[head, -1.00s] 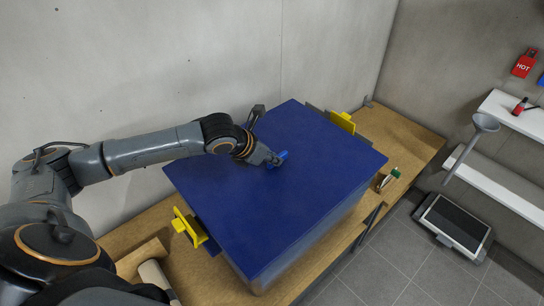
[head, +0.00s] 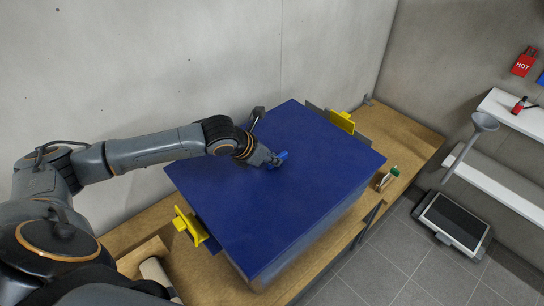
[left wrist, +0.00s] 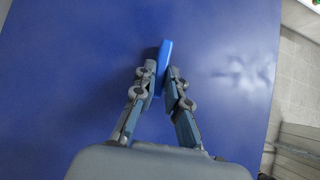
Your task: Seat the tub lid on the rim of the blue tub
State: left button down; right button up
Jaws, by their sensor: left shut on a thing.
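The tub lid (head: 300,205) is a large flat dark blue panel with a small brighter blue handle (head: 280,159) near its middle. My left gripper (head: 274,160) is shut on that handle; the left wrist view shows both fingers (left wrist: 163,80) around the handle (left wrist: 164,55), over the blue lid (left wrist: 80,70). The lid looks about level and covers the top of the blue tub, whose front wall (head: 320,236) shows below the lid's edge. The rim is hidden, so I cannot tell whether the lid touches it all round. My right gripper is not in view.
Yellow clips (head: 188,226) and (head: 343,122) stand at the tub's left and far ends. A small green-and-white item (head: 388,178) and a mallet-like tool (head: 155,273) lie on the wooden bench (head: 415,140). Concrete wall stands behind; a scale (head: 455,222) is on the floor at right.

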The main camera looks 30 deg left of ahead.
pick_arm(q)
jog(key=shift+f, duration=0.7)
jog(key=c, duration=1.3)
grip_release()
jog(key=shift+s, duration=0.1)
jog(key=v, duration=1.2)
